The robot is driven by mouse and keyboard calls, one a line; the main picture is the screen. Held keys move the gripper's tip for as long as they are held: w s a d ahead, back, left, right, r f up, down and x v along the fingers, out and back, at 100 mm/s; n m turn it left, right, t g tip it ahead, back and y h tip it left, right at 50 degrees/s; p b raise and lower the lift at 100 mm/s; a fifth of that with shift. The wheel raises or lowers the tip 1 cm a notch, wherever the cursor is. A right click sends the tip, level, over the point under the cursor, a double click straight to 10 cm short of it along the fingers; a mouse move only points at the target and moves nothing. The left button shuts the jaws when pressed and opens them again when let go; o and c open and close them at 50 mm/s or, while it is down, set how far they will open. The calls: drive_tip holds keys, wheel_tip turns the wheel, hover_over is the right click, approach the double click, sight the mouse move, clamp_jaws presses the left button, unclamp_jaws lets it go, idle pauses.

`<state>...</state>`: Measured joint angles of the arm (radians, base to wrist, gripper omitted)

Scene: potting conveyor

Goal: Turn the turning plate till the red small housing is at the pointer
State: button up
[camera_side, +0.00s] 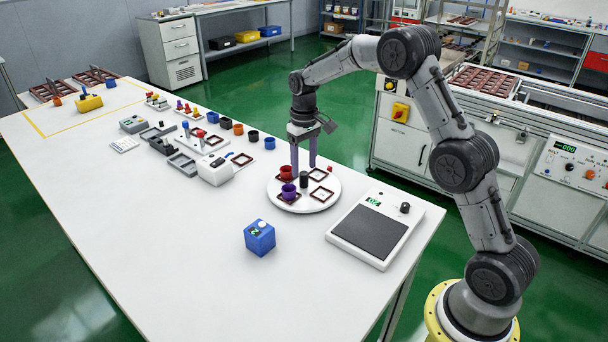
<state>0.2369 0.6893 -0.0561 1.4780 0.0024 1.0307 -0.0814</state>
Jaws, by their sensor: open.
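The white round turning plate (327,203) lies on the table. The red small housing (286,172) stands in a brown square frame at its back left. A purple housing (289,190) stands in the front left frame. Two frames on the right, one at the back (318,174) and one in front (321,194), look empty. A dark post (304,180) rises at the plate's middle. A tiny red piece (330,168) at the back right rim may be the pointer; it is too small to tell. My gripper (303,168) is open, its purple fingers pointing down just above or around the post.
A scale (370,231) with a dark pad stands right of the plate. A blue box (259,237) stands in front. A white device (214,171) and several small cups (238,129) are at the left and back. The table's front left is clear.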

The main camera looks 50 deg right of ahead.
sight(304, 173)
drive_tip(key=shift+f, duration=1.95)
drive_tip(key=shift+c, duration=0.3)
clamp_jaws()
drive_tip(key=shift+r, duration=0.1)
